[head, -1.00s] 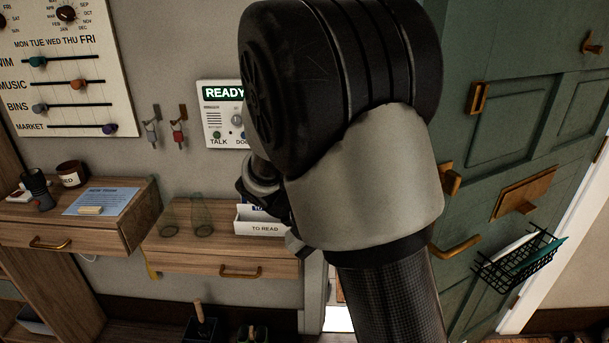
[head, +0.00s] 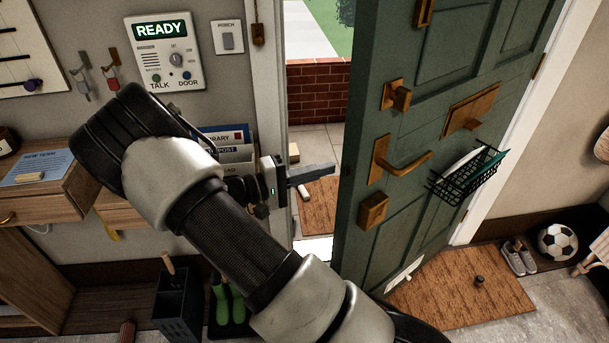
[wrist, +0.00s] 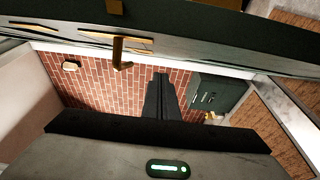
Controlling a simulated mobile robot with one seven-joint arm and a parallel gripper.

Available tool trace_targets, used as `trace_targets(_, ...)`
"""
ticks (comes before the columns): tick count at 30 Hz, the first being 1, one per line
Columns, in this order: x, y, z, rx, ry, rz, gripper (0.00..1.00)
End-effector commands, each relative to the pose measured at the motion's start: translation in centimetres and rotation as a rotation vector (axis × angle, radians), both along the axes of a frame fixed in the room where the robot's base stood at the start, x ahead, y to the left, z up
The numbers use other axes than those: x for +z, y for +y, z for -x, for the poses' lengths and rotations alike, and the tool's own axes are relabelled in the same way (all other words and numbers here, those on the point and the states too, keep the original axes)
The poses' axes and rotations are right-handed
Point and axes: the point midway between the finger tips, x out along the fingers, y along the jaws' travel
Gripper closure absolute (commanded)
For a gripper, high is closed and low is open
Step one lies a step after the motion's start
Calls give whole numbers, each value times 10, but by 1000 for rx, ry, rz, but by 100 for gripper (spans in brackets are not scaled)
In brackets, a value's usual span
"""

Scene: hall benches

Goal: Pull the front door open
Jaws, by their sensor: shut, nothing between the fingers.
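The green front door (head: 395,225) stands ajar, swung inward, with an open gap between its free edge and the frame on the left. Its brass lever handle (head: 402,162) is on the inner face, with a brass knob plate above and a brass lock below. My gripper (head: 330,169) is shut and empty, pointing right in the gap just left of the door's free edge; I cannot tell if it touches. In the wrist view my closed fingers (wrist: 160,98) point towards brick, and the door (wrist: 220,25) with brass hardware (wrist: 121,52) spans the top.
Outside the gap are a brick wall (head: 318,90) and a doormat (head: 318,205). The inside mat (head: 465,305) lies below the door, with shoes (head: 519,257) and a football (head: 557,242) at the right. A shelf and an intercom (head: 168,55) are at the left wall.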

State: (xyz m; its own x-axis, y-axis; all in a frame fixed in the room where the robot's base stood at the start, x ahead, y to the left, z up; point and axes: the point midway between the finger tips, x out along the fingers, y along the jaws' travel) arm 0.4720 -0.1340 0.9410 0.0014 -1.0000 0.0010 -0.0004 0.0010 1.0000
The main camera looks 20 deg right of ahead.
Motion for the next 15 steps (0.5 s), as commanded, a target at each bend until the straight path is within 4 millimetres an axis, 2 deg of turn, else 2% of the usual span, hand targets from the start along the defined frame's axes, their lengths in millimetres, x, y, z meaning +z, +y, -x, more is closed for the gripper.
trace_targets(3, 0, -26, 1, -4, 0, 0, 100)
trace_targets(9, 0, -31, 29, -1, 1, -1, 100)
trace_targets(15, 0, -33, 39, 0, 0, -1, 100)
